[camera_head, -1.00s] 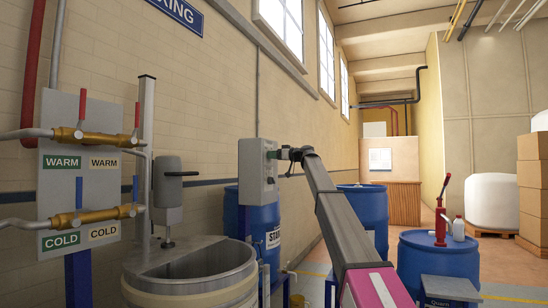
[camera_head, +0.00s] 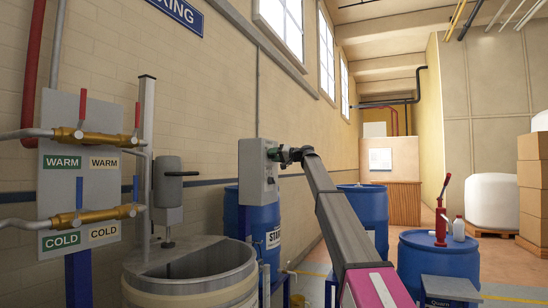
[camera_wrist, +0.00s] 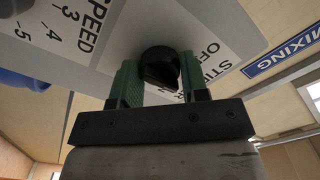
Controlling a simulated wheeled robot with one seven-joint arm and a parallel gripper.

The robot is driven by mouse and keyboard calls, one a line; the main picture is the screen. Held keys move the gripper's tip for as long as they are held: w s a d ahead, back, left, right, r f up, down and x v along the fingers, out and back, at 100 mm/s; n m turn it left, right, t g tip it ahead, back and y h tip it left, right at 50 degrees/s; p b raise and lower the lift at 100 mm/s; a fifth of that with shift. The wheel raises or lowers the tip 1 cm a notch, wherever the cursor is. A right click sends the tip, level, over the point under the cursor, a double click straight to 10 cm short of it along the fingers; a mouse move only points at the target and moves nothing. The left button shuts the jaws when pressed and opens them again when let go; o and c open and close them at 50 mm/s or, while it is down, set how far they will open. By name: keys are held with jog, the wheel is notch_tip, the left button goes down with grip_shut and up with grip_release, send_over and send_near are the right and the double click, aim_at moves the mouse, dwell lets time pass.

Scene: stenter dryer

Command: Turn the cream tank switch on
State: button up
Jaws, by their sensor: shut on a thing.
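The switch is a round black knob (camera_wrist: 160,66) on a light grey panel, beside lettering that is partly covered and reads "STIR…" and "OFF". In the wrist view my gripper (camera_wrist: 157,80) has its two green fingers on either side of the knob, shut on it. In the head view my gripper (camera_head: 283,155) is at the front of the grey control box (camera_head: 253,175), and the knob is hidden there. The cream tank (camera_head: 190,293), open at the top with a grey rim, stands at the lower left, in front of the box.
A "SPEED" scale (camera_wrist: 85,28) is on the same panel. A stirrer motor (camera_head: 167,190) on a post stands over the tank. Warm and cold valves (camera_head: 90,137) are on the left wall. Blue drums (camera_head: 365,215) stand behind and to the right of my arm.

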jog(key=m, duration=0.4)
jog(key=shift+m, duration=2.6)
jog(key=o, duration=0.9)
jog(key=shift+d, duration=0.15)
jog(key=v, duration=1)
jog(key=shift+d, duration=0.3)
jog(key=shift+s+r, duration=0.1)
jog(key=shift+s, duration=0.05)
